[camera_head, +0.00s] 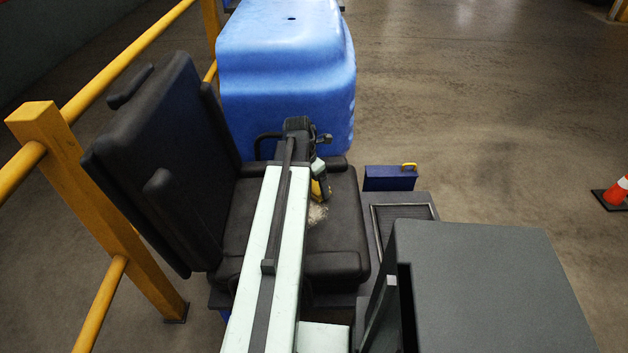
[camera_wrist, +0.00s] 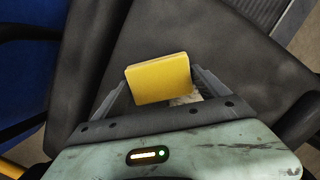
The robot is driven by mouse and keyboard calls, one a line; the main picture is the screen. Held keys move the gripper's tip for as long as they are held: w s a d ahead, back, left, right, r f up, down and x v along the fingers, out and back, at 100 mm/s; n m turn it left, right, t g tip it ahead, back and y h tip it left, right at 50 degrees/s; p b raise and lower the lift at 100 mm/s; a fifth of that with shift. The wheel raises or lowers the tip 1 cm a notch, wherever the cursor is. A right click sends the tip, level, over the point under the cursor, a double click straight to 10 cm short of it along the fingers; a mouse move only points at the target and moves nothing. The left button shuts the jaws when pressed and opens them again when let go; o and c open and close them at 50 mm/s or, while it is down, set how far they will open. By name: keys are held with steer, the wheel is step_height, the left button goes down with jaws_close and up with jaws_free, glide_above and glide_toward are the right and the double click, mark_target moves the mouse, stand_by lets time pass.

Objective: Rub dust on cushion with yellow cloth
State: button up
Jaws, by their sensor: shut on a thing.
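A yellow cloth (camera_wrist: 158,79), looking like a flat folded pad, is held between the fingers of my gripper (camera_wrist: 165,88). In the head view the cloth (camera_head: 316,190) shows as a small yellow patch beside my gripper (camera_head: 319,182), over the seat. The black seat cushion (camera_head: 337,225) lies below; it also fills much of the wrist view (camera_wrist: 225,60). A pale patch of dust (camera_head: 318,213) lies on the cushion just in front of the cloth. In the wrist view the dust (camera_wrist: 186,99) is partly hidden behind the cloth and gripper. I cannot tell whether the cloth touches the cushion.
The black backrest (camera_head: 150,165) with armrests stands at left, beside yellow railings (camera_head: 75,170). A large blue body (camera_head: 285,75) rises behind the seat. A grey box (camera_head: 480,285) stands at right. Open floor lies beyond.

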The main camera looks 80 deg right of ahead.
mark_target(314, 194)
steer(key=shift+s+a, duration=0.15)
steer(key=shift+a, duration=0.85)
steer(key=shift+s+a, duration=0.1)
steer(key=shift+a, duration=0.85)
steer(key=p+v, duration=0.6)
steer(key=shift+s+d+r, duration=0.1)
steer(key=shift+s+d, duration=0.15)
steer(key=shift+d, duration=0.15)
steer(key=p+v, duration=0.3)
steer(key=shift+s+d, duration=0.2)
